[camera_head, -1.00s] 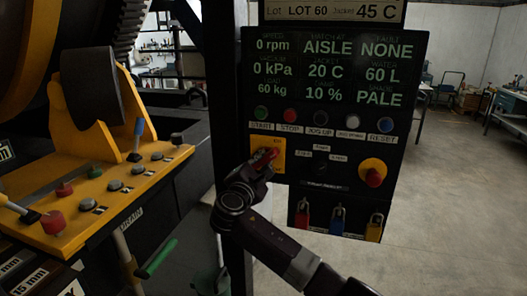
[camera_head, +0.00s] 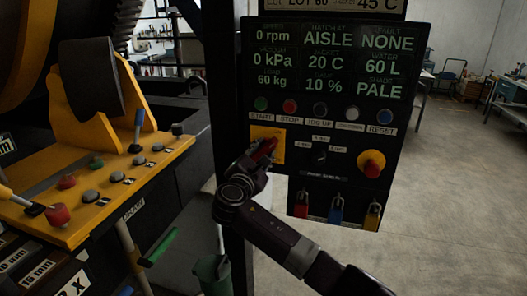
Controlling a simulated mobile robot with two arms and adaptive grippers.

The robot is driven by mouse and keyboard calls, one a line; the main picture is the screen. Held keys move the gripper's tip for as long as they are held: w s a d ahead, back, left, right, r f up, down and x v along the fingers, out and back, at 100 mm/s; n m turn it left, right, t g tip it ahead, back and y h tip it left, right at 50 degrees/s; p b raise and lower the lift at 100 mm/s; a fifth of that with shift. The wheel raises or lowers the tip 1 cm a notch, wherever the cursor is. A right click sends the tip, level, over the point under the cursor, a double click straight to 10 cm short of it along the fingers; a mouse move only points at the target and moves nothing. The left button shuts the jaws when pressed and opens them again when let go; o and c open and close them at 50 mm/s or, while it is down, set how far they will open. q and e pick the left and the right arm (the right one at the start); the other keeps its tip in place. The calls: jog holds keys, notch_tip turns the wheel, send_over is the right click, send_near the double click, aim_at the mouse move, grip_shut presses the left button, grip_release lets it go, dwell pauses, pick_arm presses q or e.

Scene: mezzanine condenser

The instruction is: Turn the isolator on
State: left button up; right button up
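The isolator is a red handle (camera_head: 265,148) on a yellow plate (camera_head: 277,134) at the lower left of the dark control panel (camera_head: 340,30). The handle slants up to the right. My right gripper (camera_head: 258,160) is at the handle's lower left end and hides part of it and of the plate. The fingers are dark and small, so I cannot tell whether they are closed on the handle. The plate's label is too small to read. My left gripper is not in view.
Push buttons, a black selector (camera_head: 320,154) and a red mushroom button (camera_head: 371,167) sit near the isolator. Red, blue (camera_head: 336,210) and yellow padlocks hang below. A yellow console (camera_head: 110,190) with knobs and levers stands left. Open floor (camera_head: 450,200) lies right.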

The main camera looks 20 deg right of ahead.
jog(key=shift+s+a, duration=0.1)
jog(key=v, duration=1.1)
jog(key=shift+s+a, duration=0.2)
jog(key=shift+s, duration=0.1)
